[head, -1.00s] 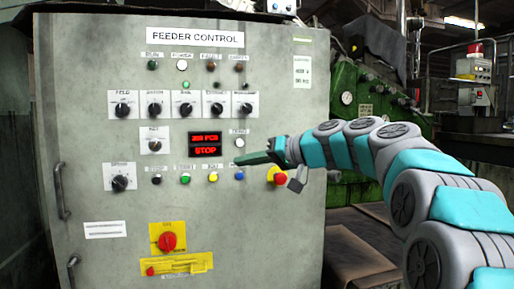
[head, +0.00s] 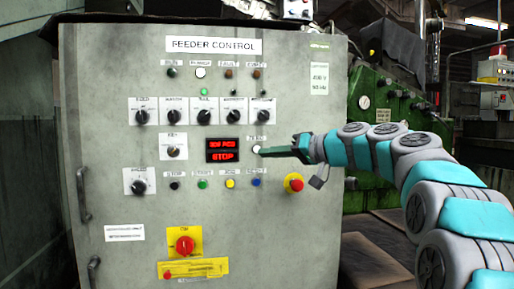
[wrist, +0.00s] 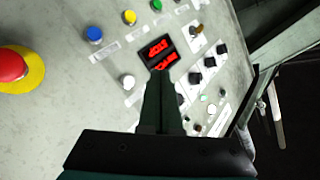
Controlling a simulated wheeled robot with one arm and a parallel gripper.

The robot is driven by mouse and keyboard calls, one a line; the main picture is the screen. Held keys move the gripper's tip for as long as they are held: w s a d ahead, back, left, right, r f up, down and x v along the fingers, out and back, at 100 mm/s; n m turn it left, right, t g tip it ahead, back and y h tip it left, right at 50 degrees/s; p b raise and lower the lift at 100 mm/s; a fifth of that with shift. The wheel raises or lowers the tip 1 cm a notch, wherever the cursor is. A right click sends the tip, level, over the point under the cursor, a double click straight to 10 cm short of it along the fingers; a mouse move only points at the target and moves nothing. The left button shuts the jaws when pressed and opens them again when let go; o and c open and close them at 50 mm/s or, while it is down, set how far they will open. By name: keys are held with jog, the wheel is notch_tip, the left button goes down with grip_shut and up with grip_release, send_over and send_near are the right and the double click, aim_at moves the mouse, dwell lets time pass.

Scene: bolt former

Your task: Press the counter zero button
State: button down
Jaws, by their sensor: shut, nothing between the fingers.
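The counter zero button (head: 256,151) is a small white round button under the ZERO label, right of the red-lit display (head: 223,150) on the feeder control panel. In the wrist view the white button (wrist: 128,82) shows left of my fingers, beside the display (wrist: 158,50). My gripper (head: 264,152) is shut and empty. In the head view its tip points left, at the button's right edge and about its height. In the wrist view the fingertips (wrist: 160,73) overlap the display's edge, to the side of the button. I cannot tell the gap to the panel.
A red emergency stop (head: 293,183) on a yellow base is below right of my gripper. Blue (head: 256,183), yellow (head: 230,183) and green (head: 202,184) buttons line up below the display. Black selector knobs (head: 202,117) are above it. A red rotary switch (head: 184,245) sits low.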

aim_at(257, 149)
jog(key=w+a+p, duration=0.2)
jog(key=w+p, duration=0.1)
jog(key=w, duration=0.3)
jog(key=shift+w+p, duration=0.35)
dwell(1.7)
jog(key=shift+w+a+f, duration=0.1)
jog(key=shift+w, duration=0.3)
jog(key=shift+w+a, duration=0.1)
jog(key=shift+w, duration=0.3)
dwell(0.6)
dwell(0.4)
jog(key=shift+s+d+b, duration=0.2)
jog(key=shift+s+b, duration=0.4)
jog(key=shift+s, duration=0.25)
